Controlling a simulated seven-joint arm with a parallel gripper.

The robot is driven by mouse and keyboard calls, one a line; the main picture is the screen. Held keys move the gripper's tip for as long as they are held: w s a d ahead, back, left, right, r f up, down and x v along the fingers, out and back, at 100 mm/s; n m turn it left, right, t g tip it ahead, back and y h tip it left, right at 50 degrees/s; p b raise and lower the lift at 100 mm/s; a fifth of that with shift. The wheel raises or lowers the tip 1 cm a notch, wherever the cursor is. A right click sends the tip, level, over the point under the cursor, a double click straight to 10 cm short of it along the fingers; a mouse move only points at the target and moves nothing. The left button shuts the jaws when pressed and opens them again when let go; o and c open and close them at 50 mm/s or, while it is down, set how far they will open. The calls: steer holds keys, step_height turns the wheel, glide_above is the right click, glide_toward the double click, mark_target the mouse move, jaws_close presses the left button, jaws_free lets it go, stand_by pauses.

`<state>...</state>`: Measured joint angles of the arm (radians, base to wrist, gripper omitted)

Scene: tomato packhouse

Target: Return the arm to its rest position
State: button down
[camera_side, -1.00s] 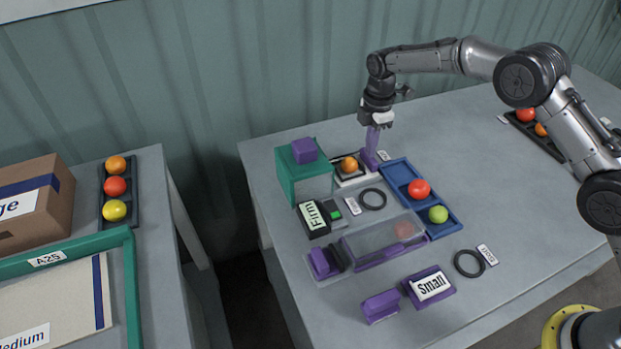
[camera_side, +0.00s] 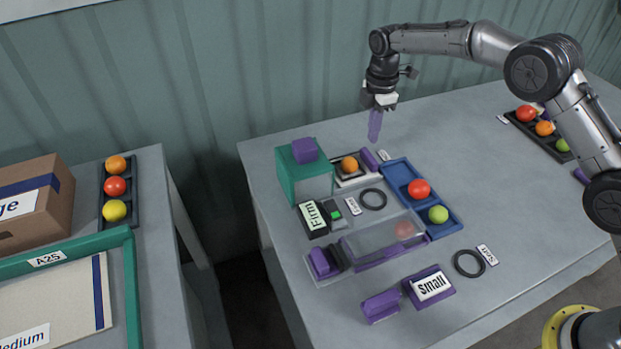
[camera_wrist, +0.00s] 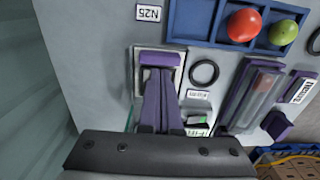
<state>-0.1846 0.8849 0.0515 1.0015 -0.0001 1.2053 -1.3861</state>
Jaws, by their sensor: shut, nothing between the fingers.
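My gripper (camera_side: 375,139) is shut and empty, with purple fingers pointing down. It hangs above the back of the table, apart from everything below it. Under it is a pale square stand (camera_side: 352,181) with an orange tomato (camera_side: 350,164) on it and a purple block (camera_side: 369,159) at its far right edge. In the wrist view the shut fingers (camera_wrist: 158,76) overlap the stand and hide the tomato; the purple block (camera_wrist: 160,58) shows just beyond the tips.
A teal box (camera_side: 306,178) with a purple knob stands left of the stand. A blue tray (camera_side: 405,170) holds a red and a green tomato. A clear-lidded purple case (camera_side: 378,240) lies in front. A black tomato tray (camera_side: 546,143) sits at the far right. The table's back middle is clear.

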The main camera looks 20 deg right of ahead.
stand_by(0.4)
steer(key=s+d+r+m+t, duration=0.1)
steer(key=s+d+r+t, duration=0.15)
steer(key=r, duration=0.75)
steer(key=s+d+r+t, duration=0.15)
steer(key=s+r, duration=0.25)
steer(key=r, duration=0.7)
steer(key=s+d+r+m, duration=0.3)
steer(key=s+r, duration=0.3)
steer(key=s, duration=0.3)
steer(key=s+d+m+t, duration=0.25)
steer(key=s+m, duration=0.25)
steer(key=s, duration=1.1)
steer(key=s+d+f+m, duration=0.1)
steer(key=s+f+m, duration=0.8)
steer(key=s+f, duration=0.1)
steer(key=shift+d+f+g, duration=0.15)
steer(key=shift+f+g, duration=0.05)
steer(key=shift+g, duration=0.25)
